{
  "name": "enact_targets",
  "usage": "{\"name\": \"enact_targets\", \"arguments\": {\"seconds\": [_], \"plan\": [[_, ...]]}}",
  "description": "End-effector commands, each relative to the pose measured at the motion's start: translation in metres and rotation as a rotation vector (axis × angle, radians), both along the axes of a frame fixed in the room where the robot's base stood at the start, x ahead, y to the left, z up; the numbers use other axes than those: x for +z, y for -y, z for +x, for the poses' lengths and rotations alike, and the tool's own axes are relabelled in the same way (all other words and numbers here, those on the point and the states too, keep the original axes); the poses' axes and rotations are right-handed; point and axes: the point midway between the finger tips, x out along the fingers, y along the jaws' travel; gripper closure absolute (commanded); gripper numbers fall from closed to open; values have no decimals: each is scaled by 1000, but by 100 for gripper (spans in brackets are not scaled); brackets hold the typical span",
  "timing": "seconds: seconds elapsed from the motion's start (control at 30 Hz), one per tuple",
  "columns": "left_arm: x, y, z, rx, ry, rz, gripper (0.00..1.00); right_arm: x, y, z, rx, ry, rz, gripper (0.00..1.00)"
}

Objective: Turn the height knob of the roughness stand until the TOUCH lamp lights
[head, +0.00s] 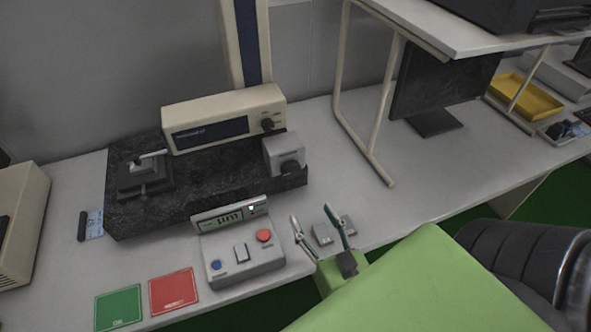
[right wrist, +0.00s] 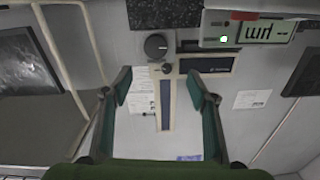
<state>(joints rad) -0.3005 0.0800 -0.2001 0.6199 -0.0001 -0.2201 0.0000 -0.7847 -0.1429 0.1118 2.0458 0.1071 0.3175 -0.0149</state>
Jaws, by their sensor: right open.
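The roughness stand has a dark granite base (head: 200,195), a tall column (head: 246,40) and a beige drive unit (head: 225,118). A small black knob (head: 267,124) is on the drive unit's right end. A larger black knob (head: 290,167) is on a grey block; it also shows in the right wrist view (right wrist: 155,45). I cannot read which is the height knob. A green lamp (head: 250,208) glows beside the µm display (head: 218,220); its label is unreadable. My right gripper (head: 312,213) is open and empty, in front of the stand, apart from both knobs. My left gripper is out of view.
The control box (head: 240,258) with blue and red buttons stands left of my right gripper. Small grey blocks (head: 323,234) lie beside the gripper. Green (head: 118,307) and red (head: 173,291) mats lie at the front edge. A shelf leg (head: 375,160) stands at right.

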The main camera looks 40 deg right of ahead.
Motion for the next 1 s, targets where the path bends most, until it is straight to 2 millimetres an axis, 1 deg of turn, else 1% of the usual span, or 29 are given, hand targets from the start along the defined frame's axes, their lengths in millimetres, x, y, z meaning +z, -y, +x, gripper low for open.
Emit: {"name": "enact_targets", "arguments": {"seconds": [0.07, 0.17, 0.27, 0.7, 0.83, 1.0], "plan": [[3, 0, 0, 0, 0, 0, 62, -2, 4, -1, -17, 18, 63, 47], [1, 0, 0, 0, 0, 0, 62, -4, 7, 3, -24, 27, 90, 47], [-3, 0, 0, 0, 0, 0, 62, -5, 10, 14, -25, 30, 91, 47], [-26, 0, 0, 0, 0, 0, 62, -5, 29, 95, -23, 30, 85, 47], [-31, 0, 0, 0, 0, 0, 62, -5, 33, 114, -22, 27, 85, 47], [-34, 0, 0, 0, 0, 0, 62, -4, 37, 128, -22, 26, 85, 47]]}}
